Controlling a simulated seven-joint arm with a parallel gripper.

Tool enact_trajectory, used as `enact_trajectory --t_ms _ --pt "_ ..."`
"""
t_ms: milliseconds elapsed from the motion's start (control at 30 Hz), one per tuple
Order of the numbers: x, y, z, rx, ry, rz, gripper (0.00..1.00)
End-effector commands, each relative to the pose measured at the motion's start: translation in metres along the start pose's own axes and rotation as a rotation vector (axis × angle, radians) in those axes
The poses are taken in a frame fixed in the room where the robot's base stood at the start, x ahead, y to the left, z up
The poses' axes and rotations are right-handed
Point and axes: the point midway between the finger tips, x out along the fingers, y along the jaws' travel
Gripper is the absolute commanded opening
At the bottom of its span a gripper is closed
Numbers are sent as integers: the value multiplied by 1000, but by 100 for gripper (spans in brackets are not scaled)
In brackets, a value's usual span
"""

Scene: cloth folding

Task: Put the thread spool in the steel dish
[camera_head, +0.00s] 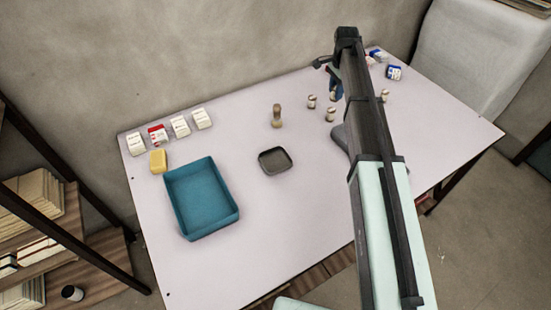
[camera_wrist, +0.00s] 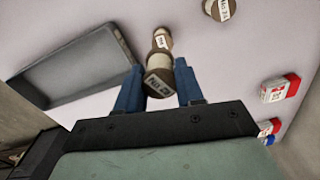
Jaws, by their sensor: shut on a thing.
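The steel dish (camera_head: 275,161) is a small dark grey tray near the table's middle, left of and nearer than my gripper. It also shows at the left of the wrist view (camera_wrist: 75,65) and looks empty.
A teal tray (camera_head: 202,198) stands left of the dish. A wooden peg-like thing (camera_head: 277,116) stands behind it. Other spools (camera_head: 331,114) stand near my gripper. A yellow block (camera_head: 158,161), several white packets (camera_head: 180,126) and blue-white containers (camera_head: 393,72) are farther out.

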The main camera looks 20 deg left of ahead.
Motion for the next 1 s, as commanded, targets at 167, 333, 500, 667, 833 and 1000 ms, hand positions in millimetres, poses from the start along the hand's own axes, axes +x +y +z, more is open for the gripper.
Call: enact_trajectory --t_ms 167,333,500,667,833,1000 --pt "-2 -4 74 -87 1 -4 8" --pt "-3 1 141 -166 0 -8 8" --pt "-4 17 205 -244 0 -11 8" --pt "-5 43 254 -309 -1 -12 8" --pt "-4 82 280 -345 -2 -9 8" --pt "-2 110 280 -349 -3 -3 8"
